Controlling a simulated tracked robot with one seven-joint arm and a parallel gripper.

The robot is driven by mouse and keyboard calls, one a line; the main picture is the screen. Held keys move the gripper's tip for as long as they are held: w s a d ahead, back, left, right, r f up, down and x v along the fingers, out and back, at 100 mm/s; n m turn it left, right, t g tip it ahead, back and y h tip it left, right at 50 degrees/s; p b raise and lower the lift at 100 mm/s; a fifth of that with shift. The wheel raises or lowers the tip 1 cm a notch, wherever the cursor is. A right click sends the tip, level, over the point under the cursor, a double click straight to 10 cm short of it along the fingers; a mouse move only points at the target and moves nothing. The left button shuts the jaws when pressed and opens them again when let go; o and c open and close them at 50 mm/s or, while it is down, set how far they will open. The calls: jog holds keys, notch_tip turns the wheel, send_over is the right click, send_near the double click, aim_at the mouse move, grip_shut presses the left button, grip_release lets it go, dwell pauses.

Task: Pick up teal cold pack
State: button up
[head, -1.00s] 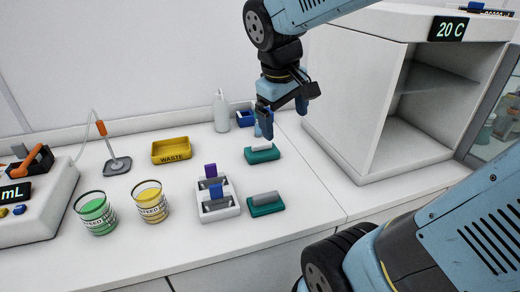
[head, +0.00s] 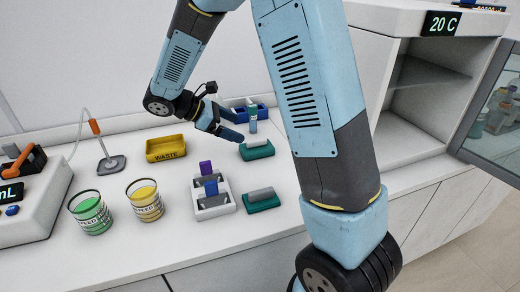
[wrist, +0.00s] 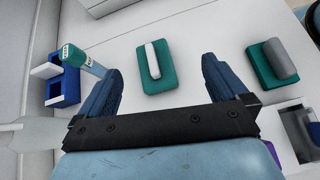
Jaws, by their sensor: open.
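Two teal blocks lie on the white bench. The farther block (head: 257,152) has a white rounded bar on top; the nearer block (head: 262,202) has a grey one. I cannot tell which is meant by the teal cold pack. In the wrist view the white-barred block (wrist: 148,84) shows between and beyond my fingers, and the grey-barred block (wrist: 262,75) lies to their right. My gripper (head: 228,126) is open and empty, left of the farther block and apart from it, fingers slanting down to the right.
A blue rack (head: 239,114) and a teal-capped vial (head: 252,125) stand close behind the farther block. A white holder (head: 214,211) with purple and blue pieces is left of the nearer block. A yellow waste tray (head: 166,149) and two beakers stand farther left.

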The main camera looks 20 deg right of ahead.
aim_at(256, 141)
jog(key=shift+n+t+h, duration=0.3)
jog(key=shift+n+h, duration=0.2)
jog(key=shift+n, duration=0.4)
jog(key=d+f, duration=0.3)
jog(key=w+d+f, duration=0.1)
jog(key=d+f, duration=0.2)
jog(key=w+d+f, duration=0.1)
jog(key=d+f, duration=0.2)
jog(key=shift+d+f, duration=0.25)
jog(key=shift+d, duration=0.15)
jog(key=c, duration=1.1)
jog(key=shift+r, duration=0.1)
